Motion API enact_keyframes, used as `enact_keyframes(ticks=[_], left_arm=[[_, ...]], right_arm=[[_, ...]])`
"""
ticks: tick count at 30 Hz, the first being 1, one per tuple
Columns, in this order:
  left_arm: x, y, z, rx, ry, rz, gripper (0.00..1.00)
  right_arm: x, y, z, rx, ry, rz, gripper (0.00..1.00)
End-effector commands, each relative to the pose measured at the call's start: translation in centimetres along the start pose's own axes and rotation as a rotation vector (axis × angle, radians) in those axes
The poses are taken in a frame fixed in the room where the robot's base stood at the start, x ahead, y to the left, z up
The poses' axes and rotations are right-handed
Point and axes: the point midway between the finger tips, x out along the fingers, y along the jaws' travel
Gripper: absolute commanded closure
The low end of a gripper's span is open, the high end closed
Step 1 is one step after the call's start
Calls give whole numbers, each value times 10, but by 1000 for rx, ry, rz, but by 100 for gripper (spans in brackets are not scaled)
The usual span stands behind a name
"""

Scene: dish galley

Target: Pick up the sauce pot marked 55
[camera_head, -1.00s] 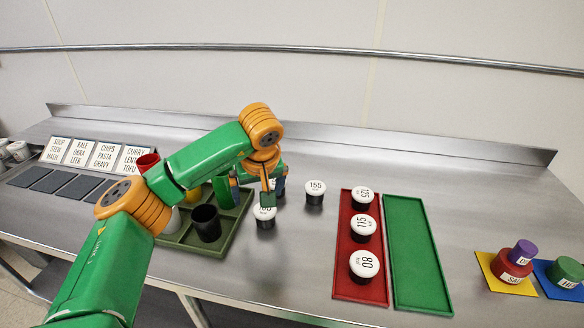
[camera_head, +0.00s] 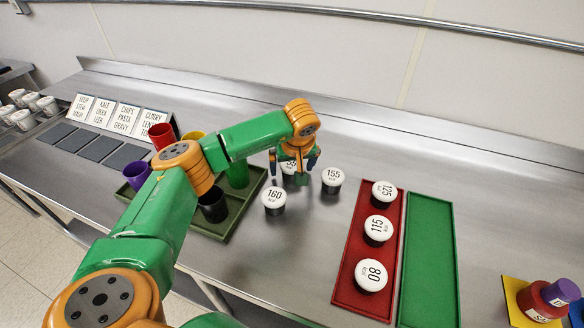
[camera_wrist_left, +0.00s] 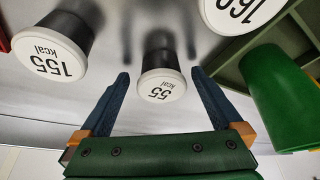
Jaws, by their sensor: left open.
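The sauce pot marked 55 (camera_head: 288,168) is a small dark pot with a white lid, standing on the steel counter. In the left wrist view its lid (camera_wrist_left: 161,86) reads 55 kcal. My left gripper (camera_head: 292,173) is above and around it, partly hiding it in the head view. In the left wrist view the open blue fingers (camera_wrist_left: 160,75) stand on either side of the pot, with gaps between them and it. My right gripper is not in view.
The pot marked 160 (camera_head: 273,198) and the pot marked 155 (camera_head: 332,178) stand close by. A red tray (camera_head: 344,290) holds three pots; a green tray (camera_head: 428,265) beside it is empty. A divided olive tray (camera_head: 236,222) with coloured cups lies left.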

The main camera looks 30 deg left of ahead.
Motion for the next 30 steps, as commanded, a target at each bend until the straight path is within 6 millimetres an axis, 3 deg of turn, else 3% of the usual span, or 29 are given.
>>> enact_keyframes(ticks=[1, 10, 17, 22, 24, 30], left_arm=[[0, 0, 0, 0, 0, 0, 8], [0, 0, 0, 0, 0, 0, 88], [-1, 0, 0, -1, 0, 0, 88], [-14, 1, -7, -2, 3, 3, 88], [-29, 1, -11, -2, 4, 6, 88], [-97, -9, 10, 3, 7, 7, 88]], right_arm=[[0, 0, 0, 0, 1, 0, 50], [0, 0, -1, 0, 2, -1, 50], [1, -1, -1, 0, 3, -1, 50], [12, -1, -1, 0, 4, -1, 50], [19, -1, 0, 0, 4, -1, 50], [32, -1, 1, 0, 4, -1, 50]])
